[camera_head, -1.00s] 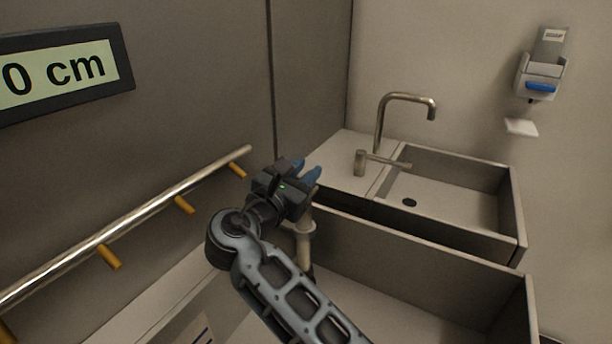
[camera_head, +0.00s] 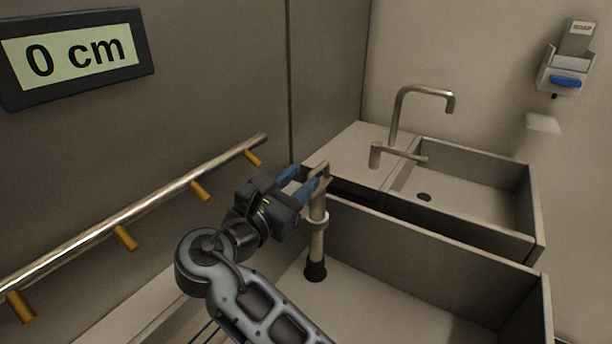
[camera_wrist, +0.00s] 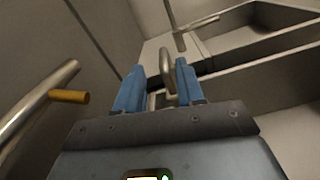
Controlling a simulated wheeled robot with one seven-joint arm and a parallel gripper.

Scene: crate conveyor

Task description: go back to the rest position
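My gripper (camera_head: 298,183) is up near the left end of the sinks, with its two blue fingers apart. In the wrist view the fingers of my gripper (camera_wrist: 159,88) are spread, and a curved metal spout (camera_wrist: 168,75) shows between and beyond them. In the head view this spout tops an upright pipe (camera_head: 316,235) with a dark foot in the front basin. I cannot tell whether the fingers touch the spout; they are not closed on it.
A metal rail (camera_head: 140,208) with orange pegs runs along the left wall, close to my arm. The front basin (camera_head: 440,262) and rear sink (camera_head: 478,200) with a tall faucet (camera_head: 396,115) lie to the right. A "0 cm" display (camera_head: 75,55) and a soap dispenser (camera_head: 567,65) hang on the walls.

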